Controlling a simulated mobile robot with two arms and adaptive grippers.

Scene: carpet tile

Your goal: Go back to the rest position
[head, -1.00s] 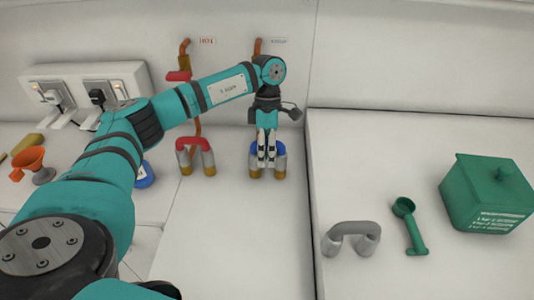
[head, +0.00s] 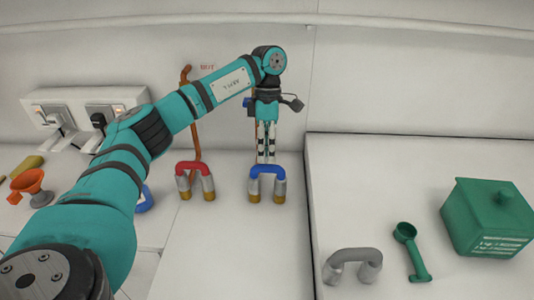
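My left gripper (head: 266,145) points down at the middle of the head view, its arm reaching in from the left. Its fingertips are close together just above the blue-handled fitting (head: 268,172); I cannot tell whether they touch it or are fully shut. A red-handled fitting (head: 194,169) stands to its left, in front of a copper pipe (head: 196,140) on the wall. My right gripper does not show.
On the right-hand surface are a grey handle-shaped fitting (head: 352,256), a green scoop (head: 411,250) and a green lidded box (head: 490,218). The middle front surface is clear.

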